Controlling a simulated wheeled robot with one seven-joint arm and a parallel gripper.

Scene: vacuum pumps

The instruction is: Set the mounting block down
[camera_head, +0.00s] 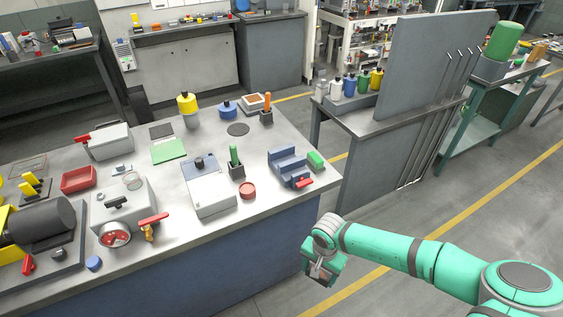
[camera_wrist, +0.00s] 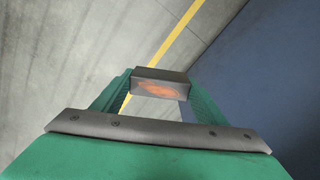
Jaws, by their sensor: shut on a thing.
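My gripper (camera_head: 322,272) is beyond the front right corner of the workbench (camera_head: 256,246), out over the floor. In the wrist view its two green fingers are shut on the mounting block (camera_wrist: 160,84), a small dark grey block with an orange-red patch on the face toward the camera. The block is clear of any surface, with floor and the bench's blue side behind it. In the head view the block is mostly hidden by the gripper.
The bench's front right corner is bare. A tall grey panel (camera_head: 425,75) rises beyond it.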

